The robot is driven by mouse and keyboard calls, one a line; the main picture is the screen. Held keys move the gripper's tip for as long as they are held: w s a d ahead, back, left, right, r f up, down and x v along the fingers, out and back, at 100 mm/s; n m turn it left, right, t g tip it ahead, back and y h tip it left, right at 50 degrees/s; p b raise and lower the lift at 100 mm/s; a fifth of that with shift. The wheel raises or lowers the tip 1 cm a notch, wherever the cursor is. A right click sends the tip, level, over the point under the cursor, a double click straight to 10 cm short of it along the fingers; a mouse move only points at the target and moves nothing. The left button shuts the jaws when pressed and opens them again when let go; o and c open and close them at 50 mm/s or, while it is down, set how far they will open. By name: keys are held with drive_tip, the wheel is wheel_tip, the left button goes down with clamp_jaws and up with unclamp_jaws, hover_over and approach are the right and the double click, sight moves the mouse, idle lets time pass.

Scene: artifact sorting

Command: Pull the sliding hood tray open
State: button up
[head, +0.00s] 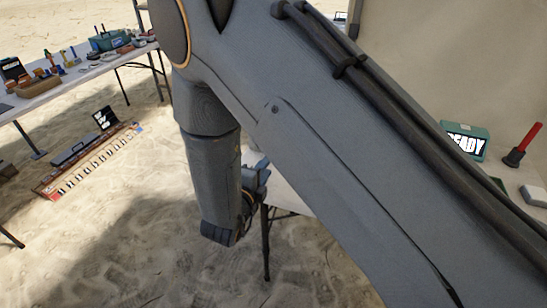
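I cannot make out the sliding hood tray; my grey arm covers the middle of the head view and may hide it. My gripper is at most partly seen behind my wrist, where small bluish-grey and dark parts show, and its fingertips cannot be made out. A pale table (291,196) shows in part behind the arm, close to the wrist. I see nothing held.
On the right, a teal device (465,141) reading "READY" and a red-handled tool (524,145) stand on a pale surface near a beige panel (445,60). A cluttered table (84,74) is at upper left. A keyboard-like board (92,162) lies on sand. Open sand is lower left.

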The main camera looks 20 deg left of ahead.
drive_tip(key=shift+p+x, duration=0.7)
drive_tip(key=shift+x, duration=3.05)
drive_tip(key=shift+r, duration=0.1)
clamp_jaws()
